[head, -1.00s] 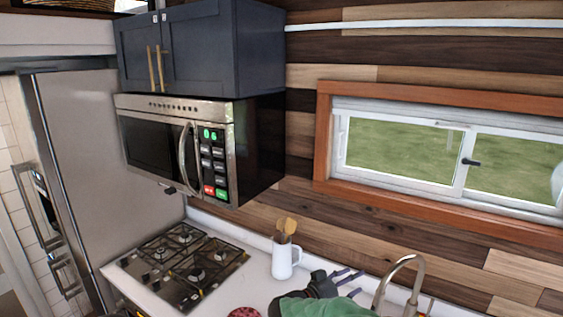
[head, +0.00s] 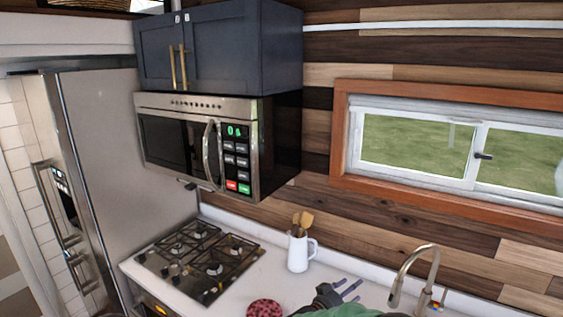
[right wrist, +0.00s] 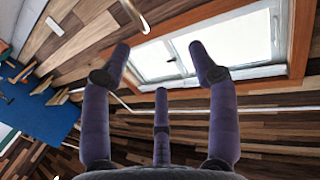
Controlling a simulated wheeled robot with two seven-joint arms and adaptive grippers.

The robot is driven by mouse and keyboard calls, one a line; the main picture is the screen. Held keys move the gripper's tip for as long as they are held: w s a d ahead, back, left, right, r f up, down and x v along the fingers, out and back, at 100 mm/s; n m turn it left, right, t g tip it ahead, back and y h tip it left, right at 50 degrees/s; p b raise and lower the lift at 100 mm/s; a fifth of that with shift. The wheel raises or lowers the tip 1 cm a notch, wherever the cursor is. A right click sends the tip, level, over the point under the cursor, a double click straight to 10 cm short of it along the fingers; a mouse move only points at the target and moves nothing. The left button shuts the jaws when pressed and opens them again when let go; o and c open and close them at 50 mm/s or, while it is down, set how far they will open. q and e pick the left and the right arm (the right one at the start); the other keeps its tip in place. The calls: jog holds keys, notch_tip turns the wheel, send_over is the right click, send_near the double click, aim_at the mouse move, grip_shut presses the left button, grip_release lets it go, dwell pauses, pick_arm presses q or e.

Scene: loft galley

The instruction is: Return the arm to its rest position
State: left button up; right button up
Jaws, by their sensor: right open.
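My right gripper (head: 347,289) is at the bottom of the head view, over the counter, between the white utensil pitcher and the faucet. Its forearm, with a green covering, runs off the bottom edge. In the right wrist view, its purple fingers (right wrist: 165,75) are spread wide with nothing between them. The window and wood-plank wall lie beyond them. My left gripper is not in the head view.
The white pitcher (head: 299,250) holds wooden utensils, left of my gripper. The faucet (head: 410,268) arches close on its right. A gas stove (head: 202,257), a red patterned item (head: 263,308), a microwave (head: 196,143) and a fridge (head: 128,170) are farther left.

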jog(key=s+a+f+n+g+y, duration=0.1)
jog(key=s+a+f+n+y, duration=0.3)
jog(key=f, duration=0.9)
jog(key=s+d+f+n+g+y, duration=0.1)
jog(key=s+f+n+y, duration=0.1)
jog(key=s+f+y, duration=0.8)
jog(key=s+a+f+g+y, duration=0.1)
jog(key=s+a+f+g, duration=0.25)
jog(key=s, duration=0.55)
jog(key=s+a+f+g+y, duration=0.1)
jog(key=s+a+f+g, duration=0.2)
jog(key=s, duration=0.6)
jog(key=s+a+f+g+y, duration=0.1)
jog(key=s+f+g, duration=0.3)
jog(key=s, duration=0.5)
notch_tip(320, 180, down, 24)
jog(key=w+a+n+t+b, duration=0.1)
jog(key=w+t+b, duration=0.1)
jog(key=b, duration=2.3)
jog(key=shift+a, duration=0.25)
jog(key=shift+s, duration=0.1)
